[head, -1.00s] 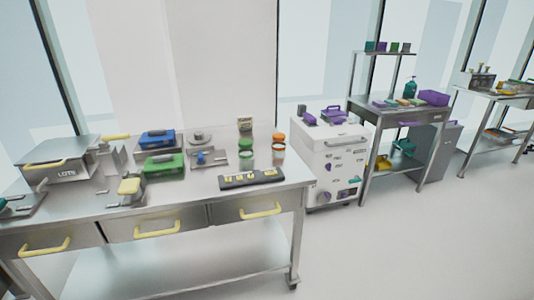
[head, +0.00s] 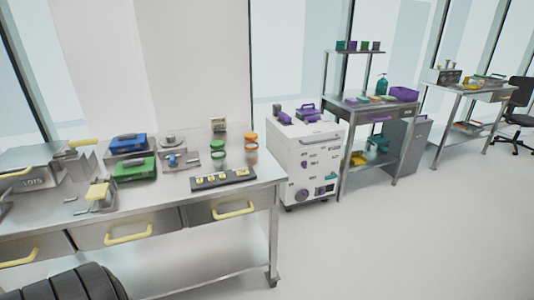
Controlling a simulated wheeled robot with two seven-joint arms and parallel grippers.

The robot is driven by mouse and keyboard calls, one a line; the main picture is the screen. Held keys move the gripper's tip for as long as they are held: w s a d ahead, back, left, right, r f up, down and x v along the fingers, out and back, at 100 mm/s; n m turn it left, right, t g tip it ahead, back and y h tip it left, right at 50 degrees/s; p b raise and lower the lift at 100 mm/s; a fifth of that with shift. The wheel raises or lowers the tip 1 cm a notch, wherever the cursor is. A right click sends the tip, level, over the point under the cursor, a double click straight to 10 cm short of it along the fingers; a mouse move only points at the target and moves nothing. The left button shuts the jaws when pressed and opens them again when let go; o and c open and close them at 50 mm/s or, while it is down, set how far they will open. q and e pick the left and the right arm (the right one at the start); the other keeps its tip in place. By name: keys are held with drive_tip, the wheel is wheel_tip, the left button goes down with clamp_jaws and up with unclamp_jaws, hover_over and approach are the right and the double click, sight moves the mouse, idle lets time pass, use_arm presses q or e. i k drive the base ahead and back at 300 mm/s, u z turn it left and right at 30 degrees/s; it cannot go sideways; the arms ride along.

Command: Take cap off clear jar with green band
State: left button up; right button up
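The clear jar with a green band (head: 217,158) stands upright toward the back right of the steel table (head: 150,216). Its green cap (head: 219,144) appears to sit on top; fine detail is too small to tell. A similar jar with an orange cap (head: 251,136) stands just to its right. Neither of my grippers is in view, and nothing is touching the jar.
A black strip with yellow pieces (head: 223,179) lies in front of the jars. Green (head: 135,169) and blue (head: 127,143) cases are to the left. A white cabinet (head: 306,165) stands right of the table, with open floor in front.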

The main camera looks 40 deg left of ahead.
sight(217, 156)
drive_tip(key=z, duration=0.05)
drive_tip(key=i, duration=5)
drive_tip(key=u, duration=4.1)
